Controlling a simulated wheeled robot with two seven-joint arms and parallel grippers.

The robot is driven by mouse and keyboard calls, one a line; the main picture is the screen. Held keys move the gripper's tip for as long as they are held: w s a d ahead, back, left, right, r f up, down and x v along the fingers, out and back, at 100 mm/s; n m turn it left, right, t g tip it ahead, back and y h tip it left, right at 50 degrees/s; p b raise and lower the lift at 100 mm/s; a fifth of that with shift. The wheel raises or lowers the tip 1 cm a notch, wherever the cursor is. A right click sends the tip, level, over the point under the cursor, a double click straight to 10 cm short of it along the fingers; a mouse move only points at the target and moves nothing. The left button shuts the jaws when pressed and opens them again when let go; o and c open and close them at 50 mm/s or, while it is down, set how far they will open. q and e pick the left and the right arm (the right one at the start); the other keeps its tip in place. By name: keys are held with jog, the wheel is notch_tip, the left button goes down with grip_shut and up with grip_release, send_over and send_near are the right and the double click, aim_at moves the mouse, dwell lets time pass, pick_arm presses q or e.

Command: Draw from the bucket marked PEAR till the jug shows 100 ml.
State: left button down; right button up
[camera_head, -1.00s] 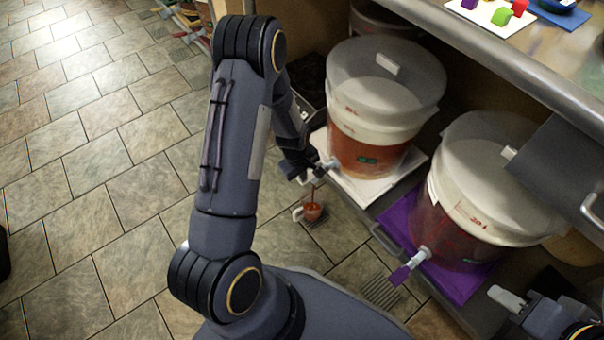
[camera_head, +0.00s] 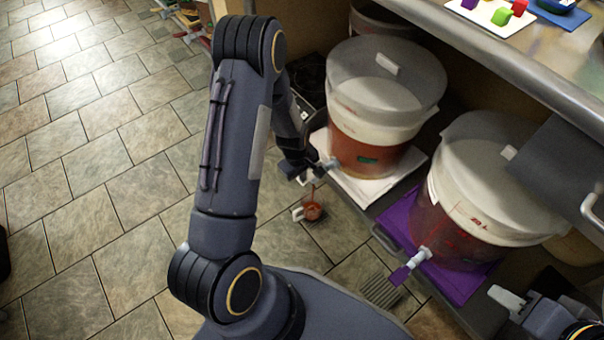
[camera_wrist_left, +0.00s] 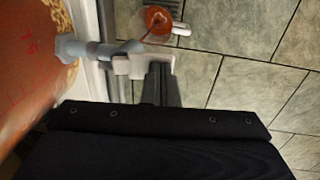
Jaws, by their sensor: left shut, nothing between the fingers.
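The far bucket (camera_head: 378,150) holds orange-red liquid and has a small green label (camera_head: 367,161) that I cannot read. Its grey tap (camera_head: 328,164) also shows in the left wrist view (camera_wrist_left: 85,48). A thin red stream falls from this tap into the jug (camera_head: 312,211), which stands below and holds some red liquid. The jug also shows in the left wrist view (camera_wrist_left: 158,22); its scale is not readable. My left gripper (camera_head: 297,171) is shut and empty, its fingertips (camera_wrist_left: 158,75) at the tap's pale handle (camera_wrist_left: 130,66). My right gripper (camera_head: 508,298) is at the lower right, its jaws unclear.
The near bucket (camera_head: 480,190) stands on a purple mat (camera_head: 399,216), with a purple-handled tap (camera_head: 408,268) jutting out. The far bucket stands on a white mat (camera_head: 346,187). A steel counter edge (camera_head: 500,65) overhangs both. The tiled floor at left is open.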

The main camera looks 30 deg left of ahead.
pick_arm(q)
jog(key=shift+r, duration=0.1)
jog(key=shift+r+p, duration=0.65)
jog(key=shift+r, duration=0.35)
jog(key=r+p, duration=0.2)
jog(key=r, duration=0.1)
jog(key=r+p, duration=0.1)
jog(key=p, duration=0.1)
jog(key=shift+w+r, duration=0.35)
jog(key=shift+r, duration=0.05)
notch_tip(320, 180, up, 8)
jog(key=p, duration=0.3)
send_over(308, 176)
jog(key=shift+a+r, duration=0.1)
jog(key=shift+r, duration=0.1)
